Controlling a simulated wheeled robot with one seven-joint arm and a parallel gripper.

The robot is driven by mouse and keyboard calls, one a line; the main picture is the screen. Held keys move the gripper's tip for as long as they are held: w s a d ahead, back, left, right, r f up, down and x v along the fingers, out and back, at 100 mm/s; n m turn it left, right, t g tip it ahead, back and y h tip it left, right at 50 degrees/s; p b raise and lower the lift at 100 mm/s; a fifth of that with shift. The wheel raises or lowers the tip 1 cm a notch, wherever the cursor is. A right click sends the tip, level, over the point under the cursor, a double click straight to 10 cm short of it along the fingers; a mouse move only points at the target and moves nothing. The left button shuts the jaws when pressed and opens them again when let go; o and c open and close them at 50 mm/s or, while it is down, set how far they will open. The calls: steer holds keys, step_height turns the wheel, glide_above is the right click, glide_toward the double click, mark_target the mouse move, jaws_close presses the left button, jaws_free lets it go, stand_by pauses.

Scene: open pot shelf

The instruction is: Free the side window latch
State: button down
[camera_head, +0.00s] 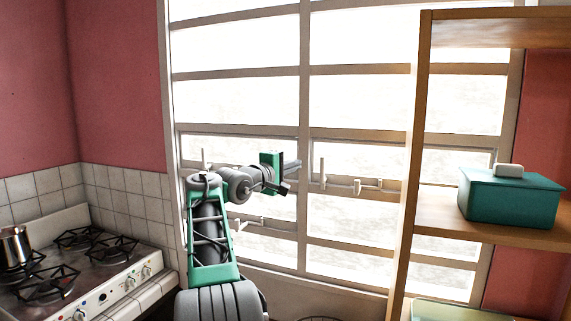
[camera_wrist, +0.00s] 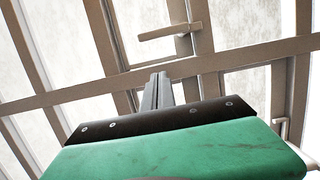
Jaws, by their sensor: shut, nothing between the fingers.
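The window (camera_head: 305,100) has a pale frame with several small latch handles. One upright handle (camera_head: 323,173) stands just right of my gripper (camera_head: 294,165). A second, shorter handle (camera_head: 368,186) sits further right, near the shelf post. Another upright handle (camera_head: 204,158) is at the left, behind my arm, and one more handle (camera_head: 245,222) is low, below my wrist. I cannot tell which is the side window latch. In the wrist view my gripper (camera_wrist: 157,80) is shut and empty, before a frame bar. A handle (camera_wrist: 170,32) lies beyond its tips, apart from them.
A wooden shelf (camera_head: 412,150) stands at the right, in front of the window, with a teal box (camera_head: 510,200) on it. A stove (camera_head: 90,265) with a metal pot (camera_head: 15,248) is at the lower left. Open space lies between the gripper and the shelf post.

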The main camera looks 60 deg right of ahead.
mark_target(323, 174)
steer(key=d, duration=0.1)
steer(key=s+d, duration=0.1)
steer(key=d, duration=0.1)
steer(key=shift+s, duration=0.2)
steer(key=s, duration=0.2)
steer(key=shift+s, duration=0.4)
